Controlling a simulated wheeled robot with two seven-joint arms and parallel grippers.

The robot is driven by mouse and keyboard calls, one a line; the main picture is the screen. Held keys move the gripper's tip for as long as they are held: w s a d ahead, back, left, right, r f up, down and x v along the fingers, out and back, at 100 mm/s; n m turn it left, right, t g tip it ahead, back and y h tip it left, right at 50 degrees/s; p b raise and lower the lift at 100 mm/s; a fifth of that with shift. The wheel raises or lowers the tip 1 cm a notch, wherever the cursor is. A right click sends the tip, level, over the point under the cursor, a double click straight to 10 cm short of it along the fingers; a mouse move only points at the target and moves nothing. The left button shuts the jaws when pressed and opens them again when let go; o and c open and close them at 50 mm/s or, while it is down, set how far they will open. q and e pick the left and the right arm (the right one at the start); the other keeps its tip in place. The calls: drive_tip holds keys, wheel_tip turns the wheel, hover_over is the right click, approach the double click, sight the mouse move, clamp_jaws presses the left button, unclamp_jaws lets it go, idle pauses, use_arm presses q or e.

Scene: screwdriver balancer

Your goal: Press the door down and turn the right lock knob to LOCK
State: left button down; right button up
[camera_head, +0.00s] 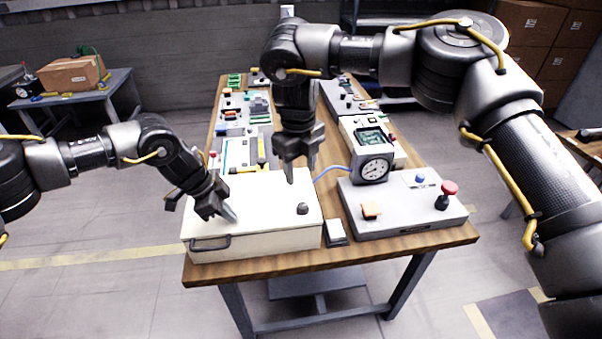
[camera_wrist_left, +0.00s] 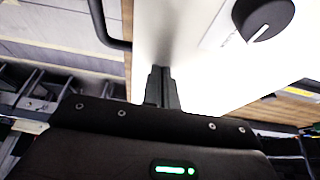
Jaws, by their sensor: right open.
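The cream box with its white door (camera_head: 262,190) sits at the near left of the workbench. A dark handle (camera_head: 210,243) is on its front. The right lock knob (camera_head: 302,208) is dark and stands near the box's right side. My left gripper (camera_head: 230,213) has its fingers together at the door's left part, seemingly touching it. In the left wrist view its closed fingers (camera_wrist_left: 161,88) lie against the white surface. That view also shows a dark knob with a white line (camera_wrist_left: 263,18); I cannot tell which knob. My right gripper (camera_head: 300,170) is open and empty above the door, behind the right knob.
A grey control box (camera_head: 400,212) with a red button stands right of the door box, with a gauge (camera_head: 374,168) behind it. A small white switch (camera_head: 335,231) lies between the boxes. Several devices fill the bench (camera_head: 300,262) further back.

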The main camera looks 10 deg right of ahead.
use_arm(q)
drive_tip(key=shift+s+a+f, duration=0.1)
drive_tip(key=shift+f, duration=0.05)
wheel_tip(320, 180, up, 7)
drive_tip(key=p, duration=0.5)
drive_tip(key=shift+p, duration=0.35)
